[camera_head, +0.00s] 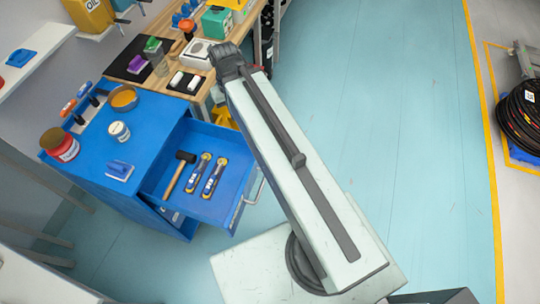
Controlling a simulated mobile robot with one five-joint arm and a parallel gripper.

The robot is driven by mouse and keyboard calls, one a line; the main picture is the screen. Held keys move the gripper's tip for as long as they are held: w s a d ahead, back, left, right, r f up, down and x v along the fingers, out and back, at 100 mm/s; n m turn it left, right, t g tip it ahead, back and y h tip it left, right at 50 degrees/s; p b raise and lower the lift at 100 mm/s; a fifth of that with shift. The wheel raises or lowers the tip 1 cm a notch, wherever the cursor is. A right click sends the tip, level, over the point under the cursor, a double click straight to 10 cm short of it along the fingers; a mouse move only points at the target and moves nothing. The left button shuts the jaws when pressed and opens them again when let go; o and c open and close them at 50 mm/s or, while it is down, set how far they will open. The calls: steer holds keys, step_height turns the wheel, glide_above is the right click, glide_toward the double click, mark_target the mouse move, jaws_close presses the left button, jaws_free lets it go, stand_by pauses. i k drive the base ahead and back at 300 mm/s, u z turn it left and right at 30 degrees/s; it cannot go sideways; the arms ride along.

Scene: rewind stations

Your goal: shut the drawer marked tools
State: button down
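The blue drawer (238,205) stands pulled out from the blue cabinet (92,158), toward the right. A mallet with a black head (178,172) and two blue-and-yellow tools (205,177) lie in it. A grey bar handle (257,188) is on its front. I cannot read any marking on the drawer from here. My pale arm link rises from the lower right past the drawer's handle side and ends in a dark joint above and to the right of it. My gripper is not visible; I cannot tell where it is relative to the handle.
On the cabinet top are a red-labelled tin (62,146), a white can (119,131) and an orange bowl (124,98). A cluttered wooden bench (197,93) stands behind. The blue-green floor (400,130) to the right is clear up to a cable reel (520,112).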

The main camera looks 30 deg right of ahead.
mark_target(224, 208)
steer(key=u, duration=0.05)
steer(key=k, duration=0.95)
steer(key=u, duration=1.1)
steer(key=i, duration=0.65)
steer(key=z, duration=0.1)
